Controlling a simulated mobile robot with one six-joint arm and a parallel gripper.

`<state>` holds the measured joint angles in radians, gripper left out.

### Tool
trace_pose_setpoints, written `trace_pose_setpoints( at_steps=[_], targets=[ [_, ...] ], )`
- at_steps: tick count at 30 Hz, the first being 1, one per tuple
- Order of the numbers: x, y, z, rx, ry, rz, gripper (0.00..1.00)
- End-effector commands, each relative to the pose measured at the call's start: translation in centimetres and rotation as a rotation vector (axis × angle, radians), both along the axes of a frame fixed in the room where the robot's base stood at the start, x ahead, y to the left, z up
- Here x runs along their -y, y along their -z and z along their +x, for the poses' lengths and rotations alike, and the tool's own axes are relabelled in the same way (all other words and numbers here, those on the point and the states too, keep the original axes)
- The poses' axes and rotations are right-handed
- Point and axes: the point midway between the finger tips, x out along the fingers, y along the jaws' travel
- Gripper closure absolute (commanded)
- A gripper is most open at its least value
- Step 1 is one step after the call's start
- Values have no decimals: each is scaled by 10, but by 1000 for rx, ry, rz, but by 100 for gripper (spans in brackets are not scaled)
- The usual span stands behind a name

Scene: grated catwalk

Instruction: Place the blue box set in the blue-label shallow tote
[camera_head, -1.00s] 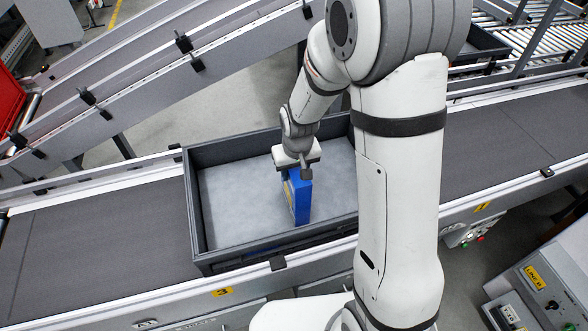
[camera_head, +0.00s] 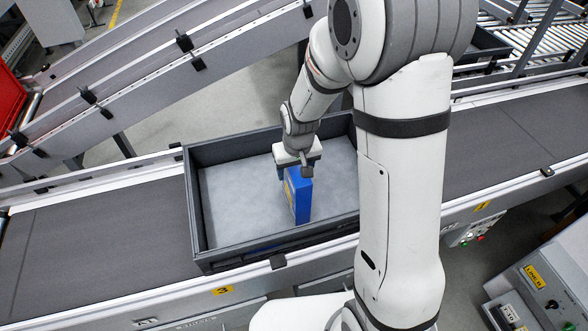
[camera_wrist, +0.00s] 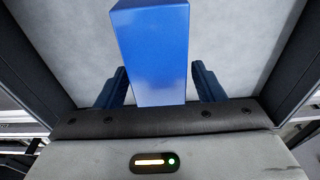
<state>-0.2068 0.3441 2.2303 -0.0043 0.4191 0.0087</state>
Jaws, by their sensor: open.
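The blue box set (camera_head: 300,197) stands upright on the grey floor of a dark shallow tote (camera_head: 191,215), right of the tote's middle. It has a yellow patch on its left side. My gripper (camera_head: 297,172) is just above the box, pointing down, with its jaws open. In the wrist view the box (camera_wrist: 153,55) stands between the two blue fingers, with a gap on both sides; the gripper there (camera_wrist: 160,88) is not closed on it. The tote's label is mostly hidden; no blue label shows clearly.
The tote sits on a dark conveyor belt (camera_head: 100,245) with metal side rails. An inclined conveyor (camera_head: 150,85) runs behind it. A red bin (camera_head: 10,100) is at the far left. A control box (camera_head: 540,285) stands at the lower right. The tote floor left of the box is bare.

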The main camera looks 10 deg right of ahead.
Motion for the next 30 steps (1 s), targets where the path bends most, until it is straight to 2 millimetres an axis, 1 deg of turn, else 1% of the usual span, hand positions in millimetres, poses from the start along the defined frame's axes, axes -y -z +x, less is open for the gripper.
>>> trace_pose_setpoints(
  at_steps=[5, 12, 16, 20, 22, 23, 26, 29, 30],
  targets=[
    [1, -32, -3, 8, 0, 2, 37],
    [3, -82, -11, 8, 1, 2, 37],
    [3, -101, -14, 6, 1, 1, 37],
    [4, -112, -16, 4, 2, 1, 37],
    [8, -119, -21, 9, 9, 2, 37],
    [11, -122, -25, 12, 14, 2, 37],
    [27, -139, -44, 29, 42, 5, 37],
    [47, -158, -75, 53, 81, 9, 37],
    [55, -164, -88, 63, 97, 10, 37]
  ],
)
